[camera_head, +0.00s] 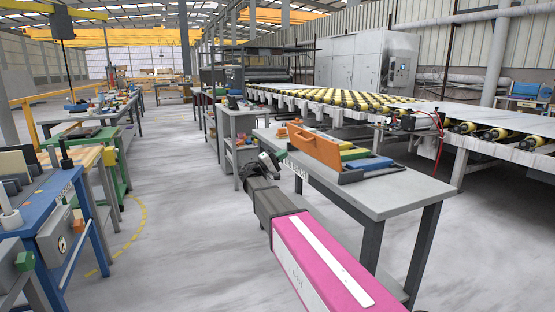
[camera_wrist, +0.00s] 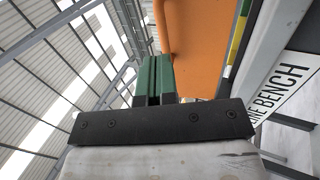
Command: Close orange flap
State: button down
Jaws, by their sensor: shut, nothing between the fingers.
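The orange flap (camera_head: 314,150) stands raised and tilted at the left side of a shallow grey box (camera_head: 383,171) on a grey workbench. In the wrist view the flap (camera_wrist: 198,45) fills the upper middle, close beside my fingers. My gripper (camera_head: 279,157) is at the bench's left edge, just left of the flap's lower part. Its green fingers (camera_wrist: 154,78) are shut with nothing between them. I cannot tell whether they touch the flap.
The workbench top (camera_head: 405,193) is clear in front of and right of the box. A yellow-and-black roller conveyor (camera_head: 350,104) runs behind. A blue bench (camera_head: 50,215) stands at left, with open floor (camera_head: 175,200) between.

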jog(key=x, duration=0.8)
jog(key=shift+d, duration=0.35)
jog(key=shift+w+r, duration=0.1)
jog(key=shift+r, duration=0.05)
jog(key=shift+r, duration=0.1)
jog(key=d+r+y, duration=0.1)
jog(key=d+y, duration=0.1)
jog(key=w+d+r+g+y, duration=0.1)
jog(key=d+r+y, duration=0.1)
jog(key=w+d+r+g+y, duration=0.1)
jog(key=d+y, duration=0.2)
jog(key=shift+w+r, duration=0.15)
jog(key=shift+w, duration=0.05)
jog(key=shift+w+d+f+g+y, duration=0.6)
jog(key=shift+d+f+y, duration=0.35)
jog(key=shift+d+y, duration=0.85)
jog(key=shift+w+d+f+g+y, duration=0.4)
jog(key=shift+w+d+f+y, duration=0.5)
jog(key=shift+d, duration=1.4)
jog(key=shift+w+d+f+g+y, duration=0.5)
jog(key=shift+d+f+y, duration=0.55)
jog(key=shift+d+y, duration=0.9)
jog(key=shift+s+d+f, duration=0.1)
jog(key=shift+d, duration=0.05)
